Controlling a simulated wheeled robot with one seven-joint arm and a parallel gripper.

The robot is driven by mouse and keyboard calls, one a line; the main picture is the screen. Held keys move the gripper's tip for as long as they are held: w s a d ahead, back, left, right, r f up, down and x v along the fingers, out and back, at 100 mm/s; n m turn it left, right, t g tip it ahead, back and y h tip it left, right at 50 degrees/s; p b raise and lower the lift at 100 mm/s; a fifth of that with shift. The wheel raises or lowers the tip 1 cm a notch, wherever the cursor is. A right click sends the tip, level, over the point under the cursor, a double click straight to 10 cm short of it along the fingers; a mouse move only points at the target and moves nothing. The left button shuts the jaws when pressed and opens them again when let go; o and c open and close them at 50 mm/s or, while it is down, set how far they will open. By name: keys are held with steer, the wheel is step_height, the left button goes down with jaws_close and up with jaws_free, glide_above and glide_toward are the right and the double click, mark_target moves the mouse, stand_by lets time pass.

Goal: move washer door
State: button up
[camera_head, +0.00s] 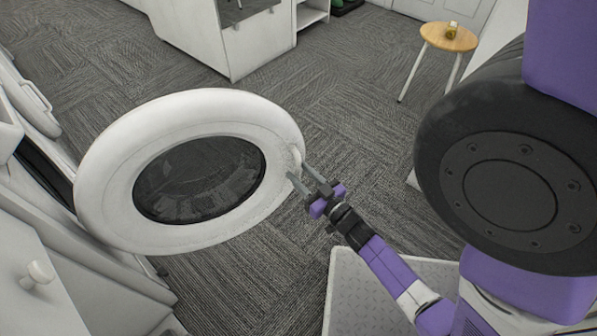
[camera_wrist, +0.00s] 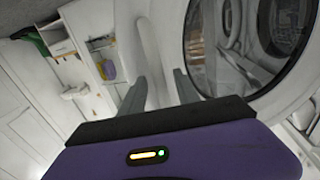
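The washer door (camera_head: 113,173) is a round white ring with dark glass in the middle. It stands swung open from the washer at the left of the head view. My gripper (camera_head: 299,179) is at the door's right edge, with its two fingers apart and pointing at the rim. In the wrist view the door (camera_wrist: 215,88) fills the upper right, and the gripper fingers (camera_wrist: 158,90) are spread, with one finger close to or overlapping the rim. I cannot tell whether a finger touches the door.
A white cabinet (camera_head: 262,45) stands at the back. A round wooden stool (camera_head: 448,38) with a small item on it is at the upper right. A white cabinet front with a knob (camera_head: 38,274) is at the lower left. Grey carpet (camera_head: 350,110) is clear between them.

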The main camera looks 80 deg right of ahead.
steer(key=shift+w+d, duration=0.5)
steer(key=shift+w, duration=0.05)
jaws_close()
stand_by(1.1)
